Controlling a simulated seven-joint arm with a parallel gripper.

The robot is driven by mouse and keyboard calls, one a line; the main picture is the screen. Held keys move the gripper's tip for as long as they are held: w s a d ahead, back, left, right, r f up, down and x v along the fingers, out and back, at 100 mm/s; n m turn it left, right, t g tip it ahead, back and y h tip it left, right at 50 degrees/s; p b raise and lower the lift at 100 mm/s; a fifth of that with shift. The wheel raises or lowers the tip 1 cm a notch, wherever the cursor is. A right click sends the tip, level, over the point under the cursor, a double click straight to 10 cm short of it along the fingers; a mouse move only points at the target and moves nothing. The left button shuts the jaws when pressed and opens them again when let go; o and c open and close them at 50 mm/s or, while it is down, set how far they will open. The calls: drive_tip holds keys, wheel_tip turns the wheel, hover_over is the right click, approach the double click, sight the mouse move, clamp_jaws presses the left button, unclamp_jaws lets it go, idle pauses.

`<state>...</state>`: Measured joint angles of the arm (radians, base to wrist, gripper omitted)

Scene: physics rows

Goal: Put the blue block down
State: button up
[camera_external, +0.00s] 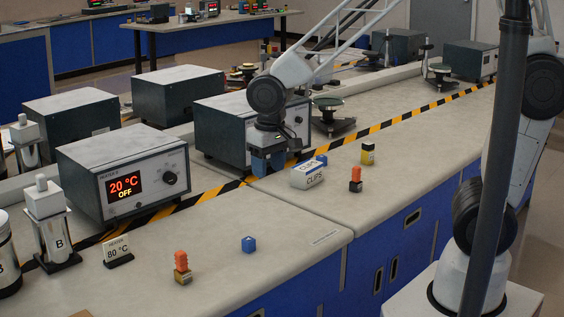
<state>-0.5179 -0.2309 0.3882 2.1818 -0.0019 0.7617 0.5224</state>
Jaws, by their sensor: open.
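A small blue block (248,244) sits on the near part of the light bench top, apart from other things. A second small blue piece (321,160) shows just behind the white CLIPS box (307,175). My gripper (268,167) points down in front of the middle grey heater box, to the left of the CLIPS box. Its jaws are open. The space between the fingers is dark and small, and I see no block clearly held there. Whether the fingertips touch the bench is hard to tell.
An orange-and-yellow block stack (182,267) stands near the front edge. An orange-and-black stack (355,179) and a yellow-and-black block (367,153) stand right of the CLIPS box. The heater (127,182) and 80 °C sign (117,251) are left.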

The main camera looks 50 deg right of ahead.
drive_tip(key=s+d+r, duration=0.4)
drive_tip(key=s+d, duration=0.1)
drive_tip(key=d, duration=0.3)
drive_tip(key=s+d+r+t, duration=0.1)
drive_tip(key=s+d+r, duration=0.4)
drive_tip(key=d, duration=0.4)
drive_tip(key=s+d+r+t, duration=0.1)
drive_tip(key=s+d+r, duration=0.3)
drive_tip(key=d, duration=0.4)
drive_tip(key=shift+s+d+r, duration=0.3)
drive_tip(key=shift+s+d, duration=0.1)
drive_tip(key=shift+s, duration=0.2)
